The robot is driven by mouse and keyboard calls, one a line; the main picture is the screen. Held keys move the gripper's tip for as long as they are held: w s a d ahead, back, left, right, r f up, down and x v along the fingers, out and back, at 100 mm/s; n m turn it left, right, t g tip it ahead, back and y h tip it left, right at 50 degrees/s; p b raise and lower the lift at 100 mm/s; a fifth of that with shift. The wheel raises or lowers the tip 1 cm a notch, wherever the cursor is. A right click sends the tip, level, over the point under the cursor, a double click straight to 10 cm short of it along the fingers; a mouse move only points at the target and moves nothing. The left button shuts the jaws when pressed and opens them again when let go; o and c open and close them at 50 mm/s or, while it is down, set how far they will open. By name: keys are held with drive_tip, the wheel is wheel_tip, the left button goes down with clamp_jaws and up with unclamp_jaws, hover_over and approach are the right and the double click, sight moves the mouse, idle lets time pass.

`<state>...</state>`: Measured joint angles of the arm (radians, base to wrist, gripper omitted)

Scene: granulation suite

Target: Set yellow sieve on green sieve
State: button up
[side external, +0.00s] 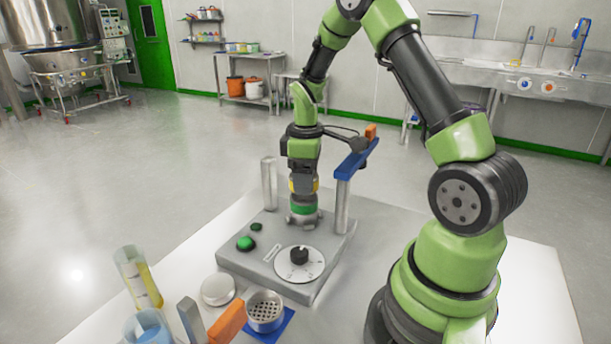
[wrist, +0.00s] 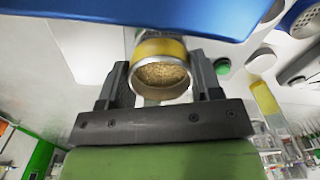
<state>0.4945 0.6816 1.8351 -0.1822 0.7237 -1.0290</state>
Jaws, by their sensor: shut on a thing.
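The yellow sieve (side external: 304,185) is between the fingers of my gripper (side external: 303,178), which is shut on it. In the wrist view the yellow sieve (wrist: 160,48) shows a yellow band, a metal rim and tan granules inside, with my gripper's dark fingers (wrist: 160,78) on both sides. The green sieve (side external: 304,209) is a green band directly below the yellow one, on the grey shaker base (side external: 240,265). The two look very close in line; I cannot tell whether they touch. The green sieve is not visible in the wrist view.
Metal posts (side external: 268,185) flank the stack; a blue bar (side external: 357,160) with an orange end tops the right one. In front are a perforated sieve (side external: 265,308) on a blue mat, a white round dish (side external: 217,289), an orange block (side external: 227,322) and a cylinder of yellow liquid (side external: 138,277).

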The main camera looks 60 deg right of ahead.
drive_tip(key=shift+f, duration=0.9)
idle(1.4)
drive_tip(key=o, duration=1.3)
drive_tip(key=shift+c, duration=0.2)
drive_tip(key=shift+r, duration=4)
